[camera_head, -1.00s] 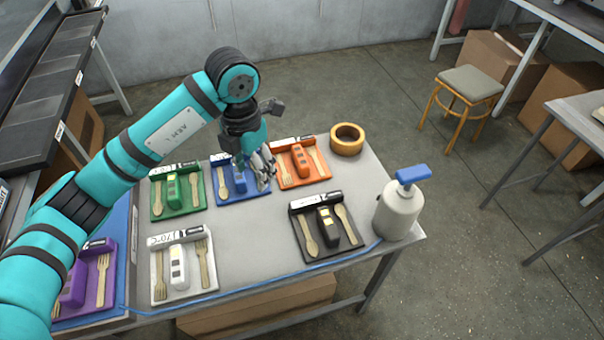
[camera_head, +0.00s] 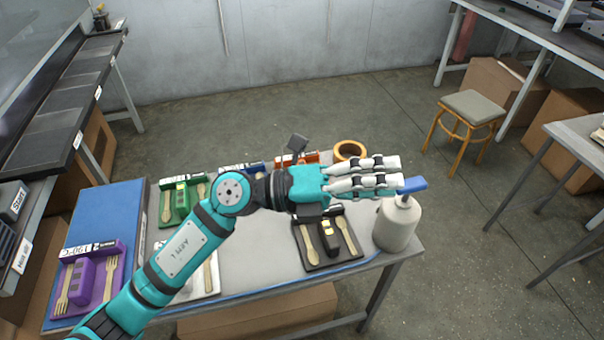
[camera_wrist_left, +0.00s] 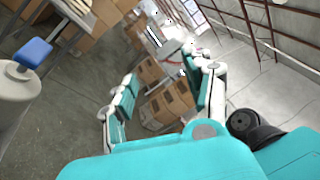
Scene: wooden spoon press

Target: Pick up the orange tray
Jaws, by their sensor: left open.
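The orange tray (camera_head: 312,157) is at the back of the grey table in the head view. Only its far edge shows; my left arm and gripper hide most of it. My left gripper (camera_head: 398,174) is stretched out to the right above the table, open and empty. It appears above and in front of the tray, with its fingers pointing right toward the white bottle. In the left wrist view the two fingers (camera_wrist_left: 165,98) are spread apart with nothing between them. My right gripper is not in view.
A white bottle with a blue top (camera_head: 397,222) stands at the table's right end. A black tray (camera_head: 318,262) lies in front of the gripper. Green (camera_head: 166,215) and purple (camera_head: 112,292) trays are at left. The grey table (camera_head: 250,262) has bare room mid-front.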

